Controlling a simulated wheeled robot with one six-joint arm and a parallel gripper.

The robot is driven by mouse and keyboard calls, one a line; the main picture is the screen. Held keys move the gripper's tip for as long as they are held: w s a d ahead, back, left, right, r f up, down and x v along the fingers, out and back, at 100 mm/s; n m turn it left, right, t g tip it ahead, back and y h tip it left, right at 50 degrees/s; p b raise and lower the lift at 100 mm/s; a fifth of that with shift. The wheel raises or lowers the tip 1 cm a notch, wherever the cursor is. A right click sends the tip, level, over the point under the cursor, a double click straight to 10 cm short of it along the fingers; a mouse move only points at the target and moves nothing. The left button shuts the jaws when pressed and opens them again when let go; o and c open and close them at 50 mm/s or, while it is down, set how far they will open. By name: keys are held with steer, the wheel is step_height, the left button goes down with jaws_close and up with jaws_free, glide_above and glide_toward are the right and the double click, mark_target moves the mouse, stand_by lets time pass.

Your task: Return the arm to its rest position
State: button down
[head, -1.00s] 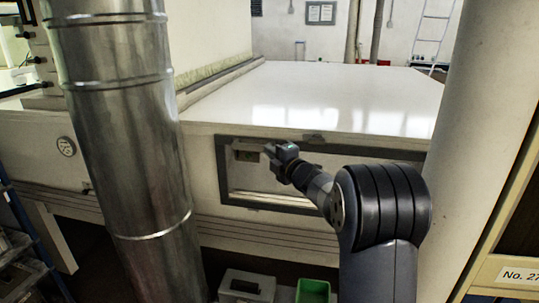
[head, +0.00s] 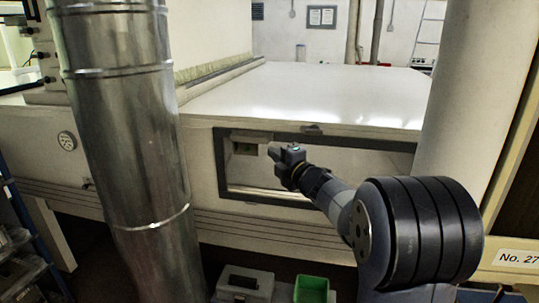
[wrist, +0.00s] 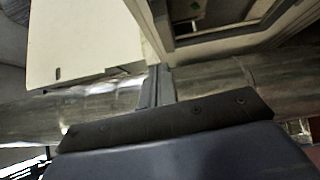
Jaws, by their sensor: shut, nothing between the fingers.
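My gripper (head: 277,156) is in front of the framed opening in the white tunnel's side, in the head view. Its fingers point left, toward the metal pipe, and hold nothing. In the wrist view the shut fingers (wrist: 156,85) stand together in the middle, with the metal pipe crossing behind them. My arm reaches up from the lower right of the head view, bent at a large dark joint.
A shiny metal pipe (head: 130,150) stands at the left, and a thick pale column (head: 475,95) at the right. The framed opening (head: 222,165) is behind my gripper. A grey box (head: 243,284) and a green bin (head: 311,290) are on the floor below.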

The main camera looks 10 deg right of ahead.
steer(key=v, duration=0.3)
steer(key=b+v, duration=0.1)
steer(key=v, duration=0.1)
steer(key=shift+s+r, duration=0.2)
steer(key=shift+r, duration=0.05)
steer(key=shift+w, duration=0.1)
